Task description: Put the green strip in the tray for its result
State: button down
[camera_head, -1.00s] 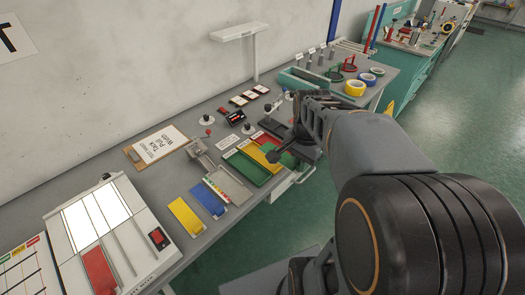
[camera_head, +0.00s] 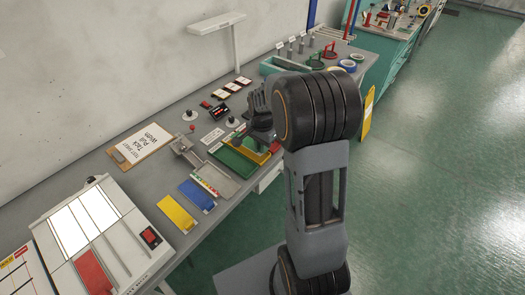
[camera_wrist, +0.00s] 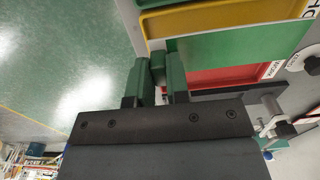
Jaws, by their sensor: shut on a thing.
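My gripper (camera_wrist: 161,75) is shut on the green strip (camera_wrist: 245,43), which extends to the right of the fingers in the wrist view. The strip spans the gap between the yellow tray (camera_wrist: 220,20) and the red tray (camera_wrist: 225,76), covering part of the red one. Whether it touches them I cannot tell. In the head view my gripper (camera_head: 262,128) is over the tray row, hiding the red tray and most of the strip. The green tray (camera_head: 233,164) and yellow tray (camera_head: 256,156) show beside it.
A blue strip (camera_head: 197,195) and a yellow strip (camera_head: 174,211) lie on the bench, left of a grey metal tray (camera_head: 220,181). A clipboard (camera_head: 140,143) and a light panel (camera_head: 90,217) are further left. Tape rolls (camera_head: 347,65) stand at the far end.

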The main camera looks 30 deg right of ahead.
jog(key=shift+w+f, duration=0.1)
jog(key=shift+f, duration=1.55)
jog(key=shift+f, duration=0.1)
jog(key=shift+f, duration=0.15)
jog(key=c, duration=1.1)
grip_release()
notch_tip(320, 180, up, 12)
jog(key=shift+f, duration=0.2)
jog(key=shift+a+r, duration=0.1)
jog(key=shift+r, duration=0.25)
jog(key=s+a+r+n+t, duration=0.1)
jog(key=s+a+n+t, duration=0.1)
jog(key=s+a+n, duration=0.2)
jog(key=s+a+r+n+t, duration=0.1)
jog(key=s+a+n, duration=0.4)
jog(key=s+n, duration=0.4)
jog(key=shift+s+r+t, duration=0.15)
jog(key=shift+s+t, duration=0.25)
jog(key=shift+s, duration=1.15)
